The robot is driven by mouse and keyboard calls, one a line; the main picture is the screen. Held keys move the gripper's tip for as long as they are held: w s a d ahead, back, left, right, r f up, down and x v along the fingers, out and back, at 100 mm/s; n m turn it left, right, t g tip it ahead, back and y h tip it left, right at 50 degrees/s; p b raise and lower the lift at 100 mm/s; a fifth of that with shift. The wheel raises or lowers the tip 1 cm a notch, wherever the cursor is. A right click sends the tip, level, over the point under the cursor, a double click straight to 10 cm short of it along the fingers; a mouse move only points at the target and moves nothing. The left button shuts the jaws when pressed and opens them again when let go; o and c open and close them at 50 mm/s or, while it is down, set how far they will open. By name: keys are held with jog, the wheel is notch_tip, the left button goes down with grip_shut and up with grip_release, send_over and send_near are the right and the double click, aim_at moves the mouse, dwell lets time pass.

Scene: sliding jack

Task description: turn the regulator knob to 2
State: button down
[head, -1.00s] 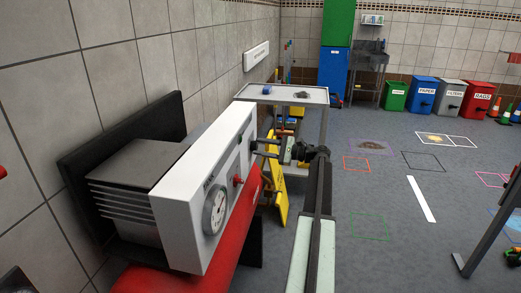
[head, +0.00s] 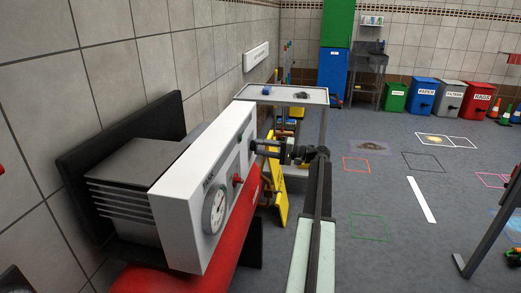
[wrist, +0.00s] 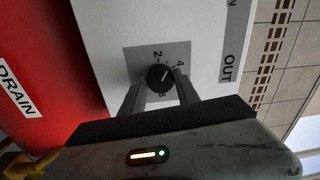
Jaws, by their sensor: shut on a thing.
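The black regulator knob (wrist: 159,77) sits on a grey square plate on the white panel (wrist: 110,30). Around it, 2 is above, 4 is at the upper right, and another figure below is partly covered. A pale pointer line on the knob slants to the upper right, towards the 4 side. My gripper (wrist: 160,88) is shut on the knob, one finger on each side. In the head view my gripper (head: 266,147) is at the far end of the white panel's front face, and the knob is hidden there.
A round gauge (head: 214,212) and a small red knob (head: 237,180) are on the panel, nearer the camera. A red tank (head: 190,277) lies below. A metal table (head: 318,96) stands behind my gripper. The floor to the right is mostly clear.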

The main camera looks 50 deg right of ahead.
jog(key=n, duration=0.6)
jog(key=shift+f+g, duration=0.15)
jog(key=shift+g, duration=0.15)
jog(key=shift+n, duration=0.3)
jog(key=c, duration=0.9)
grip_release()
jog(key=v, duration=0.8)
jog(key=shift+f, duration=0.1)
